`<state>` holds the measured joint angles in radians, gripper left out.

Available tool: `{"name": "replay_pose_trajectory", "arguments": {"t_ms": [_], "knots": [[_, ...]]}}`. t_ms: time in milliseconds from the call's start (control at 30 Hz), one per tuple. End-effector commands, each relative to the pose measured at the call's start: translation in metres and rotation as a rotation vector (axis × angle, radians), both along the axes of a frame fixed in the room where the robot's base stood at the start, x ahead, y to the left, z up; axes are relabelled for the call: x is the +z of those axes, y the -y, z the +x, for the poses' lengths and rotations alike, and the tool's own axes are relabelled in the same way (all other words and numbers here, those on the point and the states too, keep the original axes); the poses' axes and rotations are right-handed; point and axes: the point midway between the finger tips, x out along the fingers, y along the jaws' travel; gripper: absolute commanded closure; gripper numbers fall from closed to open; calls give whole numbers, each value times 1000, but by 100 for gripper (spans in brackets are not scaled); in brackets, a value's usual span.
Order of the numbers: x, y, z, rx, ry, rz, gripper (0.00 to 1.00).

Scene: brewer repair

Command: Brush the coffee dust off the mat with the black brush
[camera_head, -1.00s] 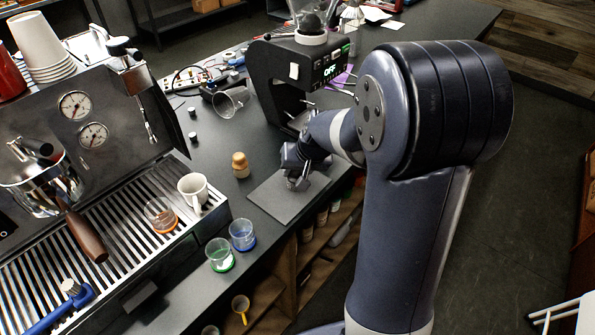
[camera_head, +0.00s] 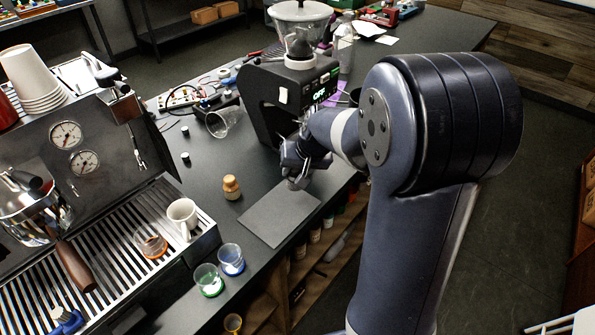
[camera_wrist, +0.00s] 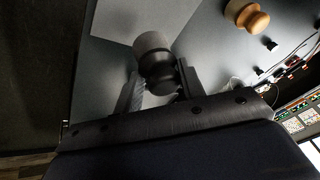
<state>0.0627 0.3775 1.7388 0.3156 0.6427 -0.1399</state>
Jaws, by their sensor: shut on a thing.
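The grey mat (camera_head: 270,217) lies flat on the dark counter near its front edge. Its pale surface also shows at the top of the wrist view (camera_wrist: 130,18). I cannot make out any coffee dust on it. My gripper (camera_head: 295,180) is at the mat's far right end, low over the counter. In the wrist view my gripper (camera_wrist: 158,85) is shut on a dark round-topped thing, which looks like the black brush (camera_wrist: 153,58).
A wooden-topped tool (camera_head: 231,187) stands left of the mat. A black grinder (camera_head: 290,95) stands just behind my gripper. A green cup (camera_head: 208,279), a blue cup (camera_head: 231,260) and the espresso machine with a white mug (camera_head: 182,215) are at the left.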

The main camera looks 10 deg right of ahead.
Motion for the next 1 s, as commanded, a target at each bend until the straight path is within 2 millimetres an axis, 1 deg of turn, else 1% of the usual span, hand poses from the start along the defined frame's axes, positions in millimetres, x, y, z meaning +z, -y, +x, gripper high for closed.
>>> {"name": "replay_pose_trajectory", "arguments": {"t_ms": [33,100,267,1000], "knots": [[9,0,1,0,2,-1,83],[15,0,1,0,2,-1,83],[25,0,1,0,1,1,83],[25,0,1,0,1,0,83]]}}
